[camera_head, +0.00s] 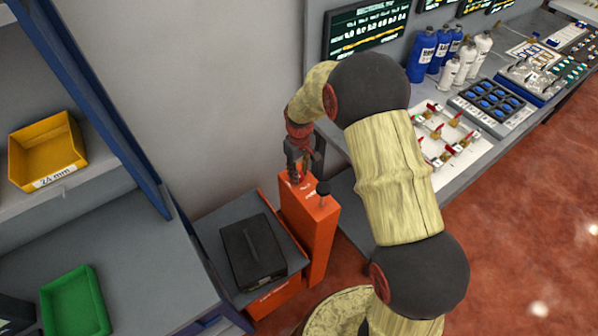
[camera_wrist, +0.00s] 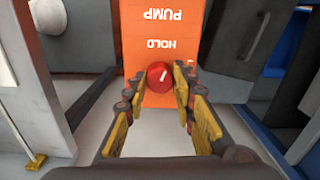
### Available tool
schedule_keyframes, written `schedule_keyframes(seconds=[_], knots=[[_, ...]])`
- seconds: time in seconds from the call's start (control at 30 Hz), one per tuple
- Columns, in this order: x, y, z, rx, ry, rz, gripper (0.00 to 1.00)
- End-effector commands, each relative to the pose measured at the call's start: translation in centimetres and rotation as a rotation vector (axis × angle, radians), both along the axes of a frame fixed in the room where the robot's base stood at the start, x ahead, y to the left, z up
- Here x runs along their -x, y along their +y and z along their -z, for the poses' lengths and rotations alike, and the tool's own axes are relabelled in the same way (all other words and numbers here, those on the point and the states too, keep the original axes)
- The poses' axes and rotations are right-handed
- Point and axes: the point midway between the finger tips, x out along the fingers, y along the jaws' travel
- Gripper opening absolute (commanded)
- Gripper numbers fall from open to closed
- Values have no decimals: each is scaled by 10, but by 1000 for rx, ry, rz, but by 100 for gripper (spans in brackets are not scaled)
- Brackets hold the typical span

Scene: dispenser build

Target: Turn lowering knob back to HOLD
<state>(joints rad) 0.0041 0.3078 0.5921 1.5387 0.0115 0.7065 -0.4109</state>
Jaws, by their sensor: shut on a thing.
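The orange box (camera_head: 318,236) stands on the floor against the bench, and its top shows in the wrist view (camera_wrist: 160,30) with the white words PUMP and HOLD. A round red knob (camera_wrist: 160,78) with a short white pointer line sits beside HOLD. The line slants up to the right. My gripper (camera_wrist: 160,86) has its yellow-padded fingertips on both sides of the knob, shut on it. In the head view my gripper (camera_head: 299,179) is over the box's top, and the knob itself is hard to make out there.
A black-topped lever (camera_head: 323,188) rises from the box beside my gripper. A black case (camera_head: 252,252) lies on a low platform to the left. A shelf with a yellow bin (camera_head: 45,152) and green tray (camera_head: 75,303) stands farther left. The bench on the right holds bottles (camera_head: 424,55).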

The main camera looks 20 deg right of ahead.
Motion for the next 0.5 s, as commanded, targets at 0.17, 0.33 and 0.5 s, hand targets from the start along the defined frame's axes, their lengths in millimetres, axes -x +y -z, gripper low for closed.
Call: schedule_keyframes(seconds=[0.17,0.33,0.5], knots=[[-1,0,0,-1,-1,-146,1],[0,0,0,-1,-1,-259,1],[-1,0,0,0,-1,-338,1]])
